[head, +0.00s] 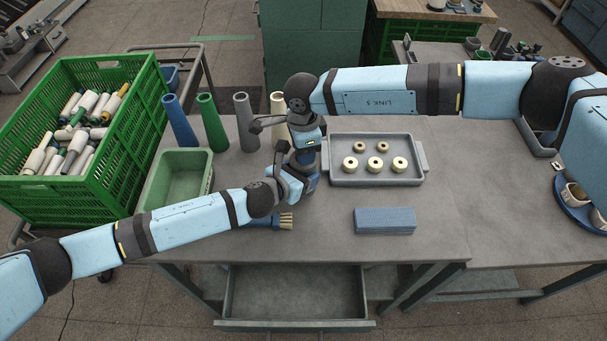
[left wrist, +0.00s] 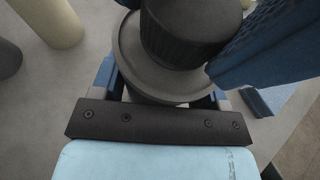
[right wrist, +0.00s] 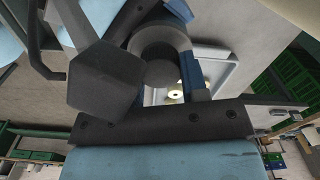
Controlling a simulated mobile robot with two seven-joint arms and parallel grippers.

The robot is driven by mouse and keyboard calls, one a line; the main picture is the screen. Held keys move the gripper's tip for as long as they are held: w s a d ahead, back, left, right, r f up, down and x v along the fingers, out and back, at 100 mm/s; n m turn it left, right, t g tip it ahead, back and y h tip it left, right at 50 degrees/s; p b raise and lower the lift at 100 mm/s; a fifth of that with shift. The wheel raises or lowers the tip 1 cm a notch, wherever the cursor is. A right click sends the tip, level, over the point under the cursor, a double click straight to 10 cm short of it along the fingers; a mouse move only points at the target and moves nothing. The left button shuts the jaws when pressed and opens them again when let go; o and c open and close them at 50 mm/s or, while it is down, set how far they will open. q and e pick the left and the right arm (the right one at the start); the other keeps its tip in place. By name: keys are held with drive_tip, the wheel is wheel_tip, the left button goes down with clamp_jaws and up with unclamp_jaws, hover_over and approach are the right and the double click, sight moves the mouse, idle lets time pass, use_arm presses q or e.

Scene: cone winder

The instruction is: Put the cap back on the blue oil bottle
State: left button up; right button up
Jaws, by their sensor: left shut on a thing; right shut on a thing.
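In the left wrist view a dark ribbed cap (left wrist: 185,35) sits between the blue fingers of my right gripper. The two hands hide most of the bottle and cap. Both grippers are shut on their things.
A grey tray (head: 375,181) with several cream rings is right of the hands. A blue block (head: 385,220) and a brush (head: 285,221) lie at the front. Several cones (head: 212,122) and a green bin (head: 157,190) stand left. The drawer (head: 295,295) below is open.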

drive_tip(key=shift+m, duration=0.3)
drive_tip(key=o, duration=1)
drive_tip(key=shift+r, duration=2.25)
wheel_tip(320, 180, up, 4)
drive_tip(key=n, duration=0.6)
drive_tip(key=shift+f, duration=0.25)
